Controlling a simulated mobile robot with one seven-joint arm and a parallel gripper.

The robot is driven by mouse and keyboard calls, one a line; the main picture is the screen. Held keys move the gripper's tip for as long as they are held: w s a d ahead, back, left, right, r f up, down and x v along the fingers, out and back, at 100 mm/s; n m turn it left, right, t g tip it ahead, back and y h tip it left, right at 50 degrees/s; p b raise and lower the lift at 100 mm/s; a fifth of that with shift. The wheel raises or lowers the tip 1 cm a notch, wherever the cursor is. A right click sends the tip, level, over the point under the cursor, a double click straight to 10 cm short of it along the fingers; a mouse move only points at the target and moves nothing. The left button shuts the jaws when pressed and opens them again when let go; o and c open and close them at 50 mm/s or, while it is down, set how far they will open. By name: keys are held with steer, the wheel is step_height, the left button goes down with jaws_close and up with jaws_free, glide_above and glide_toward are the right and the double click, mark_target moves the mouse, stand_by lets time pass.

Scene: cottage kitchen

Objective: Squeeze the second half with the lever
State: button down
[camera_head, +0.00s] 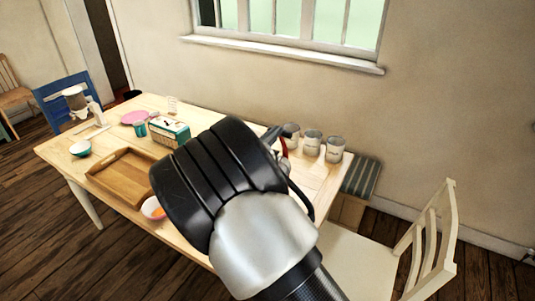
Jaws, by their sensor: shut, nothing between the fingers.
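My arm's large black and silver links fill the middle of the view, over the wooden table (60,153). My gripper is hidden behind them. A dark grey piece with a red curved part (284,149) shows just past the right of my arm; I cannot tell whether it belongs to a press with a lever. A small white bowl (147,206) with something orange in it (158,212) sits at the table's near edge, partly covered by my arm. No citrus half can be made out clearly.
A wooden tray (104,178), teal bowl (80,148), green and white box (170,131), teal cup (140,129) and pink plate (134,117) stand left. Several grey canisters, including one at the right end (335,149), line the back. A white chair (440,240) stands right.

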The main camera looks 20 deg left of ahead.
steer(key=w, duration=0.2)
steer(key=w+r+b, duration=0.1)
steer(key=w, duration=0.5)
steer(key=shift+d+r+b, duration=0.15)
steer(key=shift+d+b, duration=0.1)
steer(key=shift+b, duration=0.1)
steer(key=shift+s, duration=0.1)
stand_by(0.9)
